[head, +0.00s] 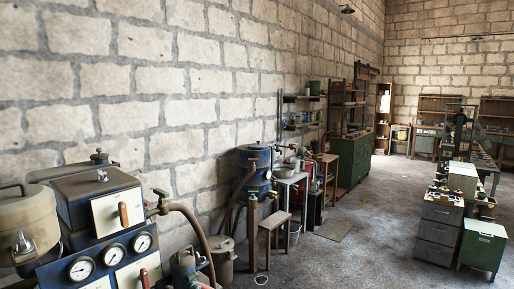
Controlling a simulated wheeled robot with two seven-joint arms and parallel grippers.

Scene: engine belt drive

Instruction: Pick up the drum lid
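I cannot make out the drum lid for certain. A blue cylindrical tank (255,170) with a dark top stands on a support beside the wall. Neither of my grippers is in view.
A machine with round gauges (112,254), a large beige tank (25,225) and a hose fills the near left. A wooden stool (274,226), a bucket (294,232) and benches line the wall. Green cabinets (482,246) stand at right. The middle floor (365,240) is clear.

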